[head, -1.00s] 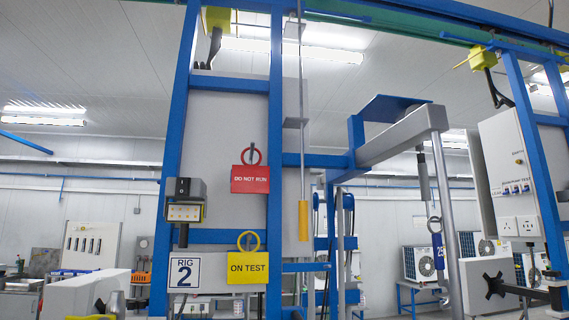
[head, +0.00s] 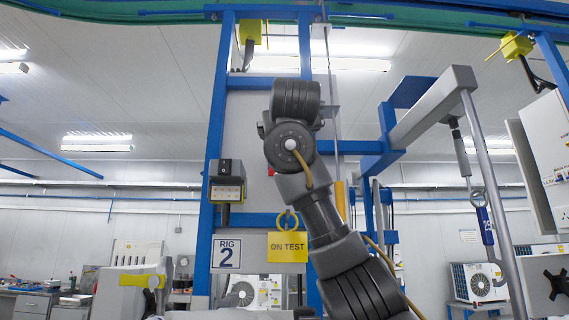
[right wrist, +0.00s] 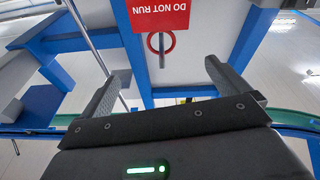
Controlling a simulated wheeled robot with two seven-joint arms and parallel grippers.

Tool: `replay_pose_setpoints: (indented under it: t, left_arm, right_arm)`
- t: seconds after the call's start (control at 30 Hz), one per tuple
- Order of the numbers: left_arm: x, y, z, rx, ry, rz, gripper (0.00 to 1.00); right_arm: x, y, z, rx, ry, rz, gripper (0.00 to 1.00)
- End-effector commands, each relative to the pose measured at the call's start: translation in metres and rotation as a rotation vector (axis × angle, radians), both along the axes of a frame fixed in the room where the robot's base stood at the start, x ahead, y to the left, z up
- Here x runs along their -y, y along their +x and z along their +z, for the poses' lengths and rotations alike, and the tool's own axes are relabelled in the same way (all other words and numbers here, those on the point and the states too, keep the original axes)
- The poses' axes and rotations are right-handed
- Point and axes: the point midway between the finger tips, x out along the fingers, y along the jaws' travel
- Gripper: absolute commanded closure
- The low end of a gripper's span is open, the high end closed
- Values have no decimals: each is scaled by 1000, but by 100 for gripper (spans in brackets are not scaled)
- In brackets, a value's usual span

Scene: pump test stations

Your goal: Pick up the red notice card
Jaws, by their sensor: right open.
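The red notice card (right wrist: 160,14), lettered DO NOT RUN, shows upside down at the top of the right wrist view. Its red ring (right wrist: 161,43) hangs on a dark peg on the rig panel. In the head view my right arm hides nearly all of the card; only a small red bit (head: 271,171) shows beside the arm. My right gripper (right wrist: 167,70) is open and empty, with its fingers either side of the ring in the picture and apart from it. In the head view its fingers cannot be made out. My left gripper is not in view.
A yellow ON TEST card (head: 287,246) hangs by a yellow ring below, next to the RIG 2 sign (head: 226,254). A switch box (head: 226,182) is on the blue frame's left post. A grey post and arm (head: 495,200) stand to the right.

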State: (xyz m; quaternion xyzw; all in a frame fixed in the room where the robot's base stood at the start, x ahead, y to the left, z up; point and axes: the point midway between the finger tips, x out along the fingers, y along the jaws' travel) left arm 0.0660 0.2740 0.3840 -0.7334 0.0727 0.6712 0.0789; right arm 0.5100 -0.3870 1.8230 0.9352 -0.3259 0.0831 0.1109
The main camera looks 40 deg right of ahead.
Motion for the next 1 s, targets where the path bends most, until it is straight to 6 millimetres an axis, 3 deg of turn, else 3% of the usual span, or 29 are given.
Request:
replay_pose_setpoints:
  t: [0.1, 0.27, 0.43, 0.7, 1.0]
  left_arm:
    - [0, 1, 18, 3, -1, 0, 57]
    - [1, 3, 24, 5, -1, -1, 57]
    - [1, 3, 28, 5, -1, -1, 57]
    - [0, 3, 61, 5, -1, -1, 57]
    - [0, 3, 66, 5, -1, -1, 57]
  right_arm:
    - [16, 8, -10, -50, 149, 14, 0]
    - [24, 13, -27, -83, 259, 20, 0]
    - [28, 18, -28, -87, 271, 20, 0]
    - [51, 51, -25, -88, 269, 21, 0]
    - [58, 60, -29, -86, 267, 20, 0]
